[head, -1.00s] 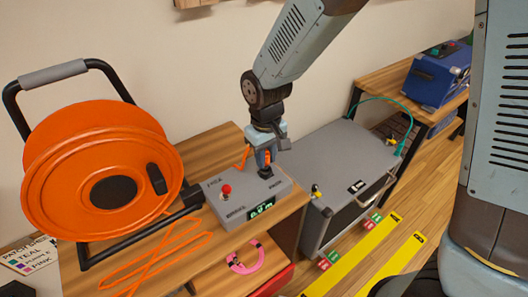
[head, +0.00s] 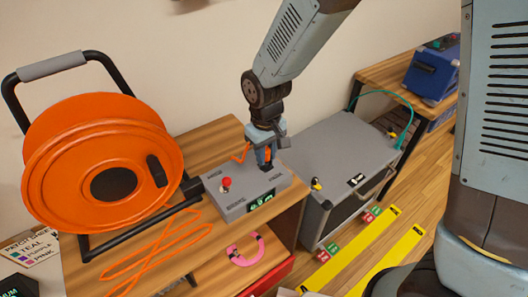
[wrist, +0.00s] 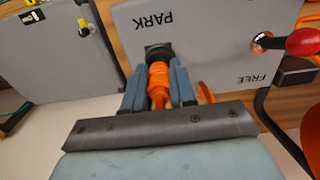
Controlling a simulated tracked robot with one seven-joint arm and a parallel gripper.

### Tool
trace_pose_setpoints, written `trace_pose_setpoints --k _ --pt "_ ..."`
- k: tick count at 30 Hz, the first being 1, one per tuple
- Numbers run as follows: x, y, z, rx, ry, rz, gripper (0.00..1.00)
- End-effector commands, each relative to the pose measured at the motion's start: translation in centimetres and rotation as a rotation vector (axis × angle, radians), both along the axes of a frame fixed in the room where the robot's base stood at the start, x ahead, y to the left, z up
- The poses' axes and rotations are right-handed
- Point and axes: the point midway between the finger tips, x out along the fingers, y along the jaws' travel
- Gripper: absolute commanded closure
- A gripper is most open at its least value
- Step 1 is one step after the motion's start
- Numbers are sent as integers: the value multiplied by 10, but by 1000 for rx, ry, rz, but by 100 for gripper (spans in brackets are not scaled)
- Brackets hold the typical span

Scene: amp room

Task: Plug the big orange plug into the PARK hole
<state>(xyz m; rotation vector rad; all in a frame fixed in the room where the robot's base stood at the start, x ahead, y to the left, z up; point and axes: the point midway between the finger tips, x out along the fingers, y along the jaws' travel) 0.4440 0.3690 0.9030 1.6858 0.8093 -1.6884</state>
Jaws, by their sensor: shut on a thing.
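The big orange plug (wrist: 158,82) is between the two blue fingers of my gripper (wrist: 158,88) in the wrist view. My gripper (head: 265,158) is shut on it, above the back right part of the grey box (head: 234,205). I cannot tell how deep the plug sits.
A large orange cable reel (head: 105,165) stands left of the box, its orange cable (head: 150,250) loose on the wooden table. A pink cable loop (head: 246,250) lies at the front. A grey case (head: 335,150) with a teal cable (head: 385,95) stands to the right.

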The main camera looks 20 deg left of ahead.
Motion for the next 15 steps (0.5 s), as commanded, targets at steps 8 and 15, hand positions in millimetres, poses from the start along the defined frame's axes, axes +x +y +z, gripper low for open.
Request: trace_pose_setpoints --k 8,15 --pt "1 0 0 2 -1 -1 56" --pt "0 0 0 1 -1 0 45"
